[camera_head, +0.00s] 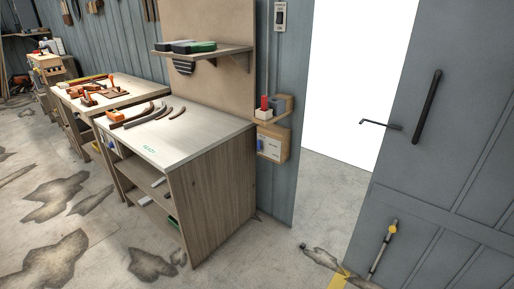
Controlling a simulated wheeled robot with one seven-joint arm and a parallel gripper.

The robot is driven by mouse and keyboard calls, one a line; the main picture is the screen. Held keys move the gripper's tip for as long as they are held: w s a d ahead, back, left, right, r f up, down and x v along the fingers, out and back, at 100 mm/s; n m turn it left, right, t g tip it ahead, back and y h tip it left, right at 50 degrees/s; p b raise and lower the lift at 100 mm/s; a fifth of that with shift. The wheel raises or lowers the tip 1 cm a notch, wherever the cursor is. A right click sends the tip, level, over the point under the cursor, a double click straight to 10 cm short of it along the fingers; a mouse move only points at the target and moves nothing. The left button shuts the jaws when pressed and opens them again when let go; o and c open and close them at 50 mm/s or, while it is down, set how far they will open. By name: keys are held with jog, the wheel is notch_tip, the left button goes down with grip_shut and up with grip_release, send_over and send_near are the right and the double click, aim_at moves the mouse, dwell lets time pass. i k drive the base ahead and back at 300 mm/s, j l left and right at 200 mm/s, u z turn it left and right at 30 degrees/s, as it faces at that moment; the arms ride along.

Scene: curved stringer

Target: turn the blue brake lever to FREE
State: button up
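A small blue part (262,143), which looks like the blue brake lever, shows on the pale front plate of a wooden box (281,148) on the wall. The box is right of the workbench, beside the open doorway. The part is too small to tell which way the lever points or to read any FREE label. My gripper is not in view.
A white-topped workbench (200,130) with curved pieces (140,117) stands left of the box. A small shelf with a red item (264,102) is just above it. A grey door (440,140) stands open at right. Bare floor (240,262) lies in front.

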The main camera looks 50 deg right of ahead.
aim_at(259, 149)
jog(key=z, duration=0.35)
jog(key=i+j+z, duration=0.1)
jog(key=i+z, duration=0.25)
jog(key=i+j+z, duration=0.2)
jog(key=i+z, duration=0.15)
jog(key=i+j+z, duration=0.2)
jog(key=i+j, duration=1.15)
jog(key=i, duration=0.15)
